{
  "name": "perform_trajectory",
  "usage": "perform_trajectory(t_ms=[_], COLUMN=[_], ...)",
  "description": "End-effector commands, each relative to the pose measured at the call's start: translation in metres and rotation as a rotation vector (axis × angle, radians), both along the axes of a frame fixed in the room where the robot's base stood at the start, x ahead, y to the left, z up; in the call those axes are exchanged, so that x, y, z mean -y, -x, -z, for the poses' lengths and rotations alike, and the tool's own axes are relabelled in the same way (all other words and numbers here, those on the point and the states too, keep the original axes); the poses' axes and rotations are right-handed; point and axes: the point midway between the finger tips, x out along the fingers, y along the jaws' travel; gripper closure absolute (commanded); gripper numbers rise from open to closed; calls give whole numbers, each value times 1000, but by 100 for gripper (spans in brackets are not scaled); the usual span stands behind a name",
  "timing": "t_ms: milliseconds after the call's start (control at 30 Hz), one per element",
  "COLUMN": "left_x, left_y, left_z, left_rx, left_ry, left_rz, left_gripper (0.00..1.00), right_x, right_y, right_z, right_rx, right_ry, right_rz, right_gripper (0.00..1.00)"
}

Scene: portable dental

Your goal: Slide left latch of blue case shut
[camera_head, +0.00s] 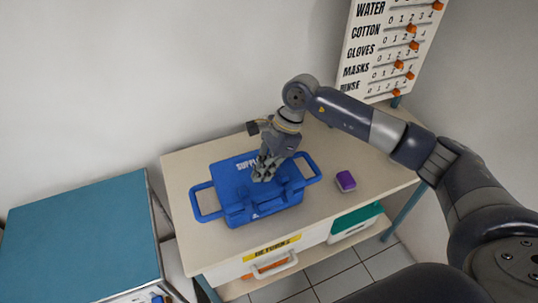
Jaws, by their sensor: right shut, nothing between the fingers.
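The blue case (235,186) lies closed on the beige table, with a loop handle at its left end and another at its right end. Raised blue blocks show along its front side, but the left latch cannot be told apart clearly at this size. My right gripper (263,177) points down over the middle of the case, its fingers shut and empty, at or just above the lid. It hides part of the lid and its lettering. Whether it touches the case cannot be told. My left gripper is not in view.
A purple block (346,181) lies on the table (190,165) right of the case. A teal-topped cabinet (85,240) stands at the left. A counter board (390,45) stands at the back right.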

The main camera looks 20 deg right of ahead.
Motion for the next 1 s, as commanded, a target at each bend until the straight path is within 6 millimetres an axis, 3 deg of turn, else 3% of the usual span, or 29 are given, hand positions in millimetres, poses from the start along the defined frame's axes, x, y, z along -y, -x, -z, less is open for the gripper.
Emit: perform_trajectory(t_ms=[233,667,1000], left_x=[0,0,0], left_y=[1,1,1], left_z=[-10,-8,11], left_rx=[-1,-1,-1], left_ry=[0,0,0], left_rz=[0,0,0], left_gripper=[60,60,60], right_x=[-9,-12,-45], right_y=[0,0,2], right_z=[23,26,27], right_rx=[0,1,1], right_ry=[0,-1,0], right_rz=[0,-2,-2], right_gripper=[100,100,100])
